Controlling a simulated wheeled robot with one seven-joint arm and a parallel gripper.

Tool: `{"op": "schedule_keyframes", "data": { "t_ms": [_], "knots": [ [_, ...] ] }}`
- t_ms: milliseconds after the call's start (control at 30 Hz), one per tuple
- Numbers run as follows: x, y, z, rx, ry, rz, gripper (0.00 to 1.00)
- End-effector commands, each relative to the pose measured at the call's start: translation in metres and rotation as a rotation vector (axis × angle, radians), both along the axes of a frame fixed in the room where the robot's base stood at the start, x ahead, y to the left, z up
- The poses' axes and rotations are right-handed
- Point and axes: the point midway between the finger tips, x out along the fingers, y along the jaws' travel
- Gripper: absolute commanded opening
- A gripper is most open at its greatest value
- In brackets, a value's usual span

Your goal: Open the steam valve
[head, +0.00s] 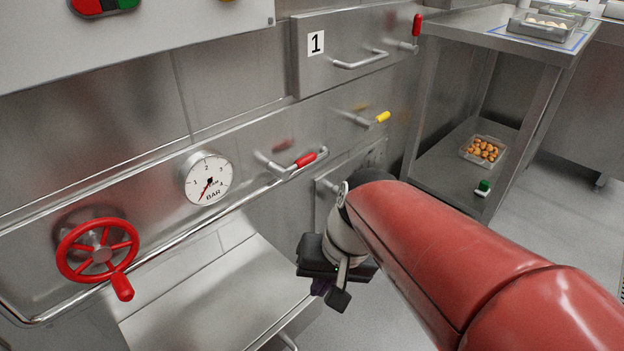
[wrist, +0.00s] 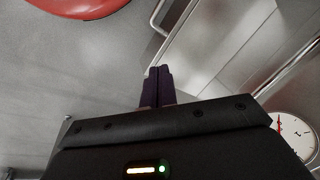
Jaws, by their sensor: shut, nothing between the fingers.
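A red handwheel (head: 97,250) with a red crank knob at its lower right is mounted on the steel panel at the left in the head view. A round gauge (head: 208,178) marked BAR sits to its right, its red needle pointing to the lower left; part of the gauge also shows in the wrist view (wrist: 298,135). A red-handled lever (head: 304,160) lies right of the gauge. My gripper (head: 326,291) is in front of the panel, well right of the handwheel and touching nothing visible. Its dark fingers are together and empty in the wrist view (wrist: 156,87).
A steel rail (head: 150,250) runs along the panel front, above a steel shelf (head: 215,292). A yellow-handled lever (head: 382,117) and a drawer numbered 1 (head: 345,45) are further right. A steel table (head: 470,32) at the back right holds trays; a tray of brown items (head: 482,150) stands below.

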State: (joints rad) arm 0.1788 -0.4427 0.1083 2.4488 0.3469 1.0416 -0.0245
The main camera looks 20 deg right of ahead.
Motion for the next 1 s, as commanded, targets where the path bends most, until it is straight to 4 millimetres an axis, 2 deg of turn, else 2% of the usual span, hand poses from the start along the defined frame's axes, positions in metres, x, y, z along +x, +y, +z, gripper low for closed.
{"op": "schedule_keyframes", "data": {
  "t_ms": [33,200,400,567,667,767,867,1000],
  "knots": [
    [0.004,0.006,-0.017,0.063,0.072,-0.034,0.00],
    [0.021,0.033,-0.047,0.307,0.274,-0.145,0.00],
    [0.053,0.056,-0.068,0.637,0.470,-0.291,0.00],
    [0.089,0.061,-0.077,0.932,0.587,-0.413,0.00],
    [0.115,0.055,-0.081,1.129,0.640,-0.492,0.00],
    [0.144,0.042,-0.086,1.334,0.674,-0.575,0.00],
    [0.172,0.019,-0.091,1.548,0.689,-0.658,0.00],
    [0.209,-0.024,-0.103,1.848,0.671,-0.775,0.00]
  ]
}}
